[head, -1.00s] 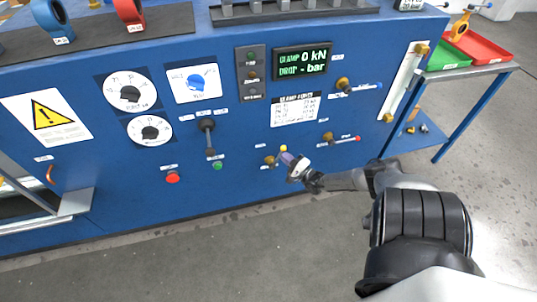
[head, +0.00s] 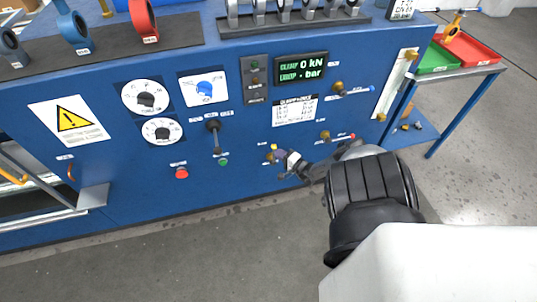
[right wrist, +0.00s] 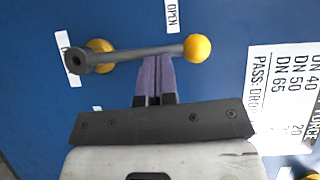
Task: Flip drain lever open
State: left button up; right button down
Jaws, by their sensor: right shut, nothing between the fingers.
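The drain lever (right wrist: 140,55) is a dark grey bar with a yellow ball (right wrist: 197,47) at its free end. Its other end sits at a brass fitting (right wrist: 100,56) on the blue panel. In the head view the yellow ball (head: 274,147) is above the brass fitting, so the lever points nearly upward. My right gripper (right wrist: 156,70) is shut and empty, its purple fingertips at the lever's side, about midway along or nearer the ball. They appear to touch it. In the head view my right gripper (head: 284,157) is just right of the lever. My left gripper is out of view.
An OPEN label (right wrist: 172,15) is on the panel beside the lever's ball end. A green button (head: 223,162) and a red button (head: 181,173) are to the left.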

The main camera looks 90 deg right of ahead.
jog(key=s+d+p+v, duration=0.1)
jog(key=d+p+v, duration=0.1)
jog(key=v, duration=1.1)
jog(key=shift+s+d+f, duration=0.15)
jog(key=shift+s+f, duration=0.1)
jog(key=shift+s, duration=0.05)
dwell(0.5)
